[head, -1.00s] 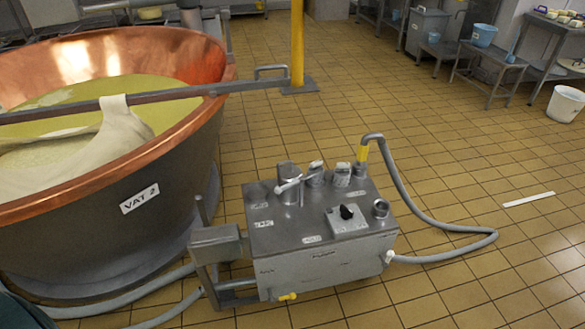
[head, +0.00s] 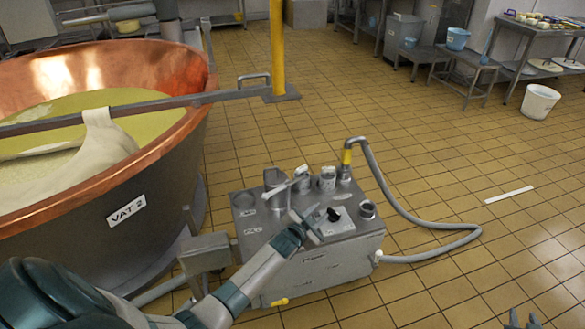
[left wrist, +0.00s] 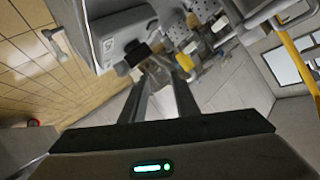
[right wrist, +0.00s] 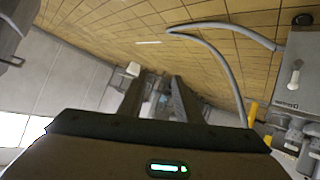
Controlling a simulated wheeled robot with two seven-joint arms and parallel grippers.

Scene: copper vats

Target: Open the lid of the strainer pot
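The strainer pot (head: 275,187) appears to be the grey metal cylinder at the back left of the steel pump unit (head: 325,270) in the head view; a pale lever lies beside its top. Its lid looks shut, but it is small there. My left gripper (head: 306,226) is in front of and right of this pot, over the unit's top near the black-knobbed control box. Its fingers stand apart and empty in the left wrist view (left wrist: 158,85). My right gripper (head: 522,320) shows at the bottom right edge, far from the unit. Its fingers are apart and empty in the right wrist view (right wrist: 155,95).
Two more short fittings (head: 327,178) and a yellow-collared hose (head: 400,205) crowd the unit's top right. The copper vat (head: 165,165) stands at left. A yellow post (head: 277,45) rises behind. Tiled floor at right is mostly clear.

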